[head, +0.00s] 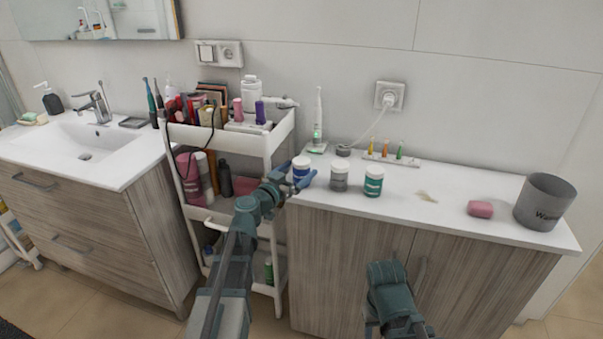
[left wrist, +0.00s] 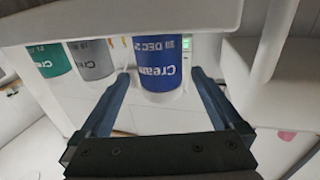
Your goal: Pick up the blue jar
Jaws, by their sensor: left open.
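The blue jar (head: 301,166) has a white lid and stands upright at the left front corner of the right-hand counter (head: 450,212). In the left wrist view the blue jar (left wrist: 162,68) appears upside down with white "Cream" lettering. My left gripper (head: 296,182) is open at the jar, and its blue fingers partly cover the jar's lower part in the head view. In the left wrist view the open left gripper (left wrist: 160,82) has one finger on each side of the jar, with gaps visible. Only part of my right arm shows; its fingers are not visible.
A grey jar (head: 339,178) and a teal jar (head: 373,182) stand to the right of the blue jar. A white cart (head: 245,140) full of cosmetics is to the left. A toothbrush stand (head: 318,145) is behind. Pink soap (head: 480,209) and a grey cup (head: 543,203) are farther right.

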